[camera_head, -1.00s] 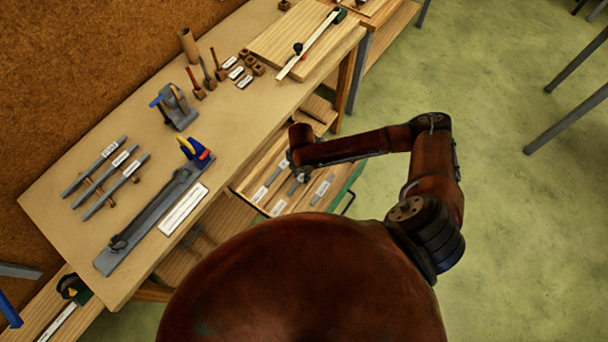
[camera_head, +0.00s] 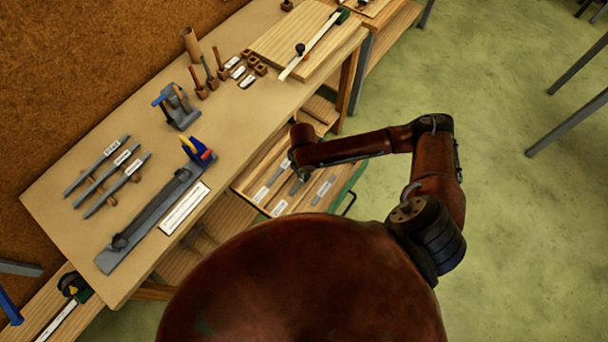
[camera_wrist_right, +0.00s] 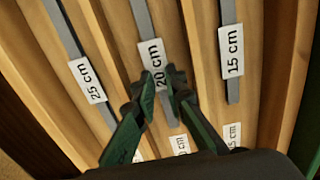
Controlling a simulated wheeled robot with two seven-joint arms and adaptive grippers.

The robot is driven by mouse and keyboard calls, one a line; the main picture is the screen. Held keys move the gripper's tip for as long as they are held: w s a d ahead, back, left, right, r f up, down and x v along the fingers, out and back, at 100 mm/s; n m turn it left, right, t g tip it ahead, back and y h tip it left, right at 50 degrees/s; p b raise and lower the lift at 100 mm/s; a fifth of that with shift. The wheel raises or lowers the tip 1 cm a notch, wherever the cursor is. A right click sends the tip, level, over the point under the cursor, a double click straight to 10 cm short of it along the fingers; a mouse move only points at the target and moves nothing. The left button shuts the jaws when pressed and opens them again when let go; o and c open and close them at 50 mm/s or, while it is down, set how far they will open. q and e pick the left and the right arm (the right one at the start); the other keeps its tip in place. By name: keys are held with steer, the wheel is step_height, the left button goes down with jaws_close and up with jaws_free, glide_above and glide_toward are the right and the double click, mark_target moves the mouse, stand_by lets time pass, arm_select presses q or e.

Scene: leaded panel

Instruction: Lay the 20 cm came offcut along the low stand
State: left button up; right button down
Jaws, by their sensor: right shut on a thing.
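The 20 cm came offcut (camera_wrist_right: 145,22) is a thin grey strip with a white "20 cm" tag, lying lengthwise in the middle groove of a wooden drawer in the right wrist view. My right gripper (camera_wrist_right: 158,90) is shut on it beside the tag, its green and dark fingers on either side. In the head view my right gripper (camera_head: 300,173) is small and partly hidden by my arm, over the open drawer (camera_head: 334,203). I cannot tell for sure which bench piece is the low stand. My left gripper is out of view.
Strips tagged 25 cm (camera_wrist_right: 64,27) and 15 cm (camera_wrist_right: 231,85) lie in neighbouring grooves. On the bench (camera_head: 58,207) are several labelled grey strips, a long grey fixture (camera_head: 150,222), a clamp-like tool (camera_head: 180,112) and small wooden blocks. The drawer sits below the bench edge.

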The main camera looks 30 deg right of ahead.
steer(key=shift+w+r, duration=0.1)
steer(key=shift+r, duration=0.3)
step_height(320, 180, up, 2)
steer(key=shift+r, duration=0.25)
steer(key=s+a+r+p, duration=0.4)
steer(key=s+r, duration=0.5)
steer(key=s, duration=0.4)
steer(key=shift+a+r+p, duration=0.3)
steer(key=shift+a+p, duration=0.1)
steer(key=shift+a, duration=0.2)
